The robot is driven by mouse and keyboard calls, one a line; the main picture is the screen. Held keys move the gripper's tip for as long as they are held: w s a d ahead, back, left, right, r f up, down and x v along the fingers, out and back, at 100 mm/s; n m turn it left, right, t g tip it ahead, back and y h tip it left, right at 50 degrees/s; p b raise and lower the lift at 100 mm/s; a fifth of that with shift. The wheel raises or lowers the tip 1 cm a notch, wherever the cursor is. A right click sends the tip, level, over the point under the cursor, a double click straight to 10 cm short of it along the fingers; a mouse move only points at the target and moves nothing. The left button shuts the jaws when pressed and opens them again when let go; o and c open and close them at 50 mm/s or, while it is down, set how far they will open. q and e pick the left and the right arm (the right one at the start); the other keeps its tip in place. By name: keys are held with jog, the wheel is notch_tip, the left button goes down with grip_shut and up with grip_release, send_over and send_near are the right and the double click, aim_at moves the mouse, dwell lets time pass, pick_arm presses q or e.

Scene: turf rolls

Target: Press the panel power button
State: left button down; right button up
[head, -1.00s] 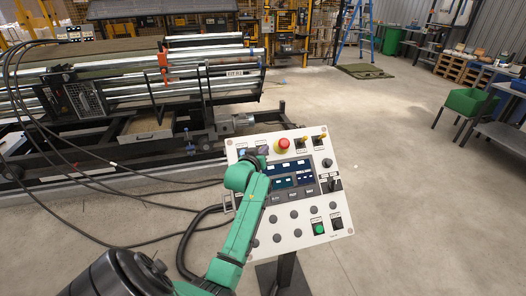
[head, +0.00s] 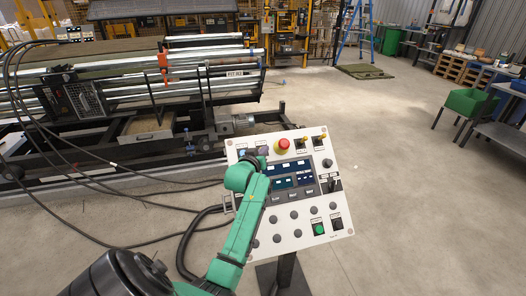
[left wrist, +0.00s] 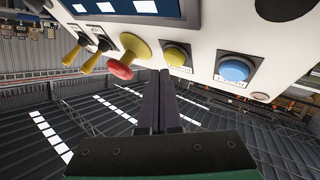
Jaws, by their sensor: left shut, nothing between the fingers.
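The white control panel (head: 322,153) stands tilted on a dark post in the head view. It carries a red stop button (head: 284,144), a green button (head: 319,229), dark screens and several grey knobs. Which button is power I cannot read. My left arm covers the panel's left part and hides the fingertips in the head view. In the left wrist view my left gripper (left wrist: 163,73) is shut and empty, its tips close to the panel face by a yellow button (left wrist: 177,56). A blue button (left wrist: 234,70) is to its right. Contact cannot be told. My right gripper is not in view.
A turf roll machine (head: 150,90) with metal rollers stands behind the panel at left. Black cables (head: 100,185) run over the floor at left. Floor right of the panel is clear, up to a green bin (head: 472,101) and benches.

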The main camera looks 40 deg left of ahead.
pick_arm(q)
jog(key=shift+f, duration=0.1)
dwell(0.5)
jog(key=shift+w+a+f, duration=0.15)
jog(key=shift+a+f, duration=0.05)
jog(key=shift+w+a+f+b, duration=0.15)
jog(key=shift+a+f+b, duration=0.1)
jog(key=shift+f+b, duration=0.15)
dwell(0.7)
jog(key=shift+s+d+r+p, duration=0.2)
jog(key=shift+d+r+p, duration=0.15)
jog(key=shift+r+p, duration=0.5)
jog(key=shift+s+f, duration=0.1)
jog(key=shift+f, duration=0.05)
jog(key=shift+d, duration=0.1)
